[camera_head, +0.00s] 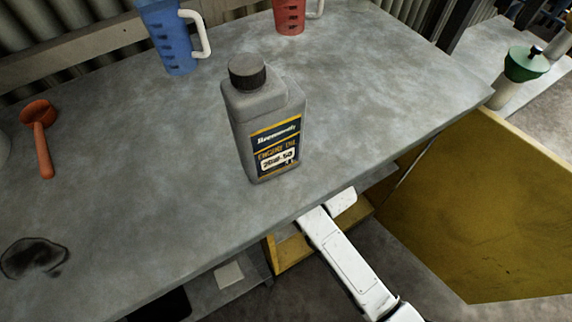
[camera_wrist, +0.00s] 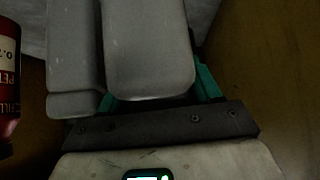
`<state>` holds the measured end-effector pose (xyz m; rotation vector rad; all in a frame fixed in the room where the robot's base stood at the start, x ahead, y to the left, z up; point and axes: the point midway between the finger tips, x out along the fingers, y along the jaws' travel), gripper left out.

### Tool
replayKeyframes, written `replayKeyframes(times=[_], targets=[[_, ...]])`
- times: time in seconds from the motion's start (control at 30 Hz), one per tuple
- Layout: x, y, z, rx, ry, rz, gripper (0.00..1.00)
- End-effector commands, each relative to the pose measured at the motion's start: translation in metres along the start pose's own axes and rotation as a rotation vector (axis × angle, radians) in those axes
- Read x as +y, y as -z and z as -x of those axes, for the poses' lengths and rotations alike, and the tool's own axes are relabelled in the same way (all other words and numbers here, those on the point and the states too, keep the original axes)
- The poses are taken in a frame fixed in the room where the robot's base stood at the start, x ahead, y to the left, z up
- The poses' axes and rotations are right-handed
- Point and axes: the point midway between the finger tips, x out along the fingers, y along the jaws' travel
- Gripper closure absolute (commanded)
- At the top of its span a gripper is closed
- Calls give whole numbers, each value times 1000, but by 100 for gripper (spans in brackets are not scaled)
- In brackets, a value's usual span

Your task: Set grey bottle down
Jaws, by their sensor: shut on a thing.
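In the wrist view my gripper (camera_wrist: 152,92) is shut on a grey bottle (camera_wrist: 148,45) with smooth rounded sides. Teal finger parts show at its sides; the fingertips are hidden behind it. In the head view my gripper is out of sight, with my white arm reaching under the bench edge. Another grey bottle (camera_head: 245,125), with a black cap and an engine oil label, stands upright on the bench (camera_head: 150,190), apart from my arm. What lies under the held bottle is hidden.
In the wrist view a red container (camera_wrist: 9,75) is close on the left, between brownish surfaces. On the bench are a blue jug (camera_head: 172,38), a red jug (camera_head: 289,15) and an orange funnel (camera_head: 40,125). A yellow panel (camera_head: 480,205) stands right of the bench.

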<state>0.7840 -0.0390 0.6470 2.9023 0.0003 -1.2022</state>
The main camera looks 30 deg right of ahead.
Motion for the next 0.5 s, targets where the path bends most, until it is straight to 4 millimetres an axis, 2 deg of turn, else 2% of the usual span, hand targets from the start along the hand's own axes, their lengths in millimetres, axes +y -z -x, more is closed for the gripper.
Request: replayKeyframes(times=[0.23,0.5], targets=[[0,14,-10,8,-1,0,100],[0,37,-33,7,-1,1,100]])
